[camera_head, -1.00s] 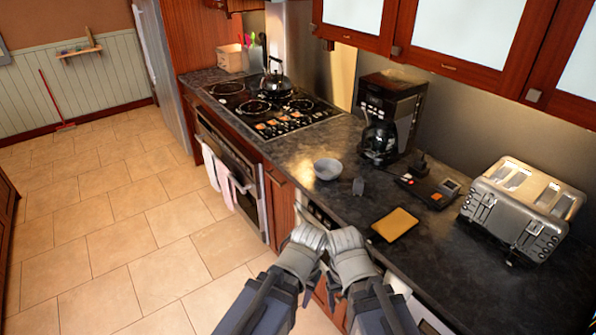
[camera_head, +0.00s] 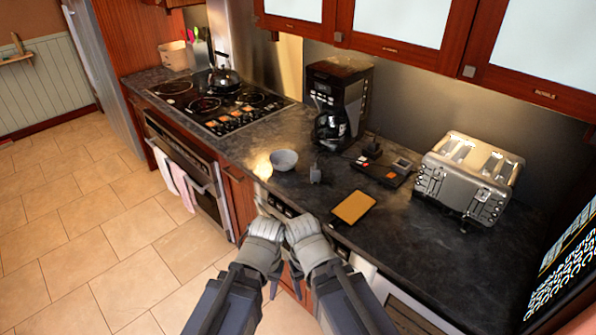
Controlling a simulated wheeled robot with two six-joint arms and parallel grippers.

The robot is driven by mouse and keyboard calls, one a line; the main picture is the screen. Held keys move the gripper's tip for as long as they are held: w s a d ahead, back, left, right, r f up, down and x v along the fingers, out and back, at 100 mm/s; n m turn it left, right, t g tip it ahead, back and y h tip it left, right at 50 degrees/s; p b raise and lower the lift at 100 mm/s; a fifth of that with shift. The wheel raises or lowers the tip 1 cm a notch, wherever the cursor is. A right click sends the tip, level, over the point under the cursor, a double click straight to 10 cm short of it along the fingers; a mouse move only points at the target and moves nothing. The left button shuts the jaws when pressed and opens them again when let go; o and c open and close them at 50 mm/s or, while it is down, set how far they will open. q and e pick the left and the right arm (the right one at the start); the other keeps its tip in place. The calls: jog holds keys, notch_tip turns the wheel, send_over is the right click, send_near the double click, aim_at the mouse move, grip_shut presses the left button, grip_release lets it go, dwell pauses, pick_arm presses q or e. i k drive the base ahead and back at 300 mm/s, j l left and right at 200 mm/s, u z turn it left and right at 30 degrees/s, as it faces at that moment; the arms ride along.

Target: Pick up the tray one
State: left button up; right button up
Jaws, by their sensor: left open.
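A flat tan rectangular piece (camera_head: 353,207) lies on the dark counter, right of the grey bowl; it is the most tray-like thing in view. My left gripper (camera_head: 274,286) is low in front of the counter's edge, left of and apart from the tan piece. It is open, with nothing seen in it, and is partly covered by my own arm. My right gripper (camera_head: 297,286) is close beside it, also apart from the tan piece. Its fingers are mostly hidden, so its opening does not show.
On the counter (camera_head: 430,250) stand a grey bowl (camera_head: 284,160), a coffee maker (camera_head: 337,105), a small dark device (camera_head: 384,170) and a silver toaster (camera_head: 468,178). A kettle (camera_head: 222,80) is on the stove. Wall cabinets (camera_head: 395,30) overhang the back. Tiled floor at left is clear.

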aim_at(350, 210)
jog(key=j+z, duration=0.15)
jog(key=z, duration=0.55)
jog(key=i+j+z, duration=0.15)
jog(key=j+z, duration=0.25)
jog(key=j, duration=0.25)
jog(key=j+z, duration=0.45)
jog(key=j, duration=1)
jog(key=k+j+z, duration=0.1)
jog(key=j, duration=0.75)
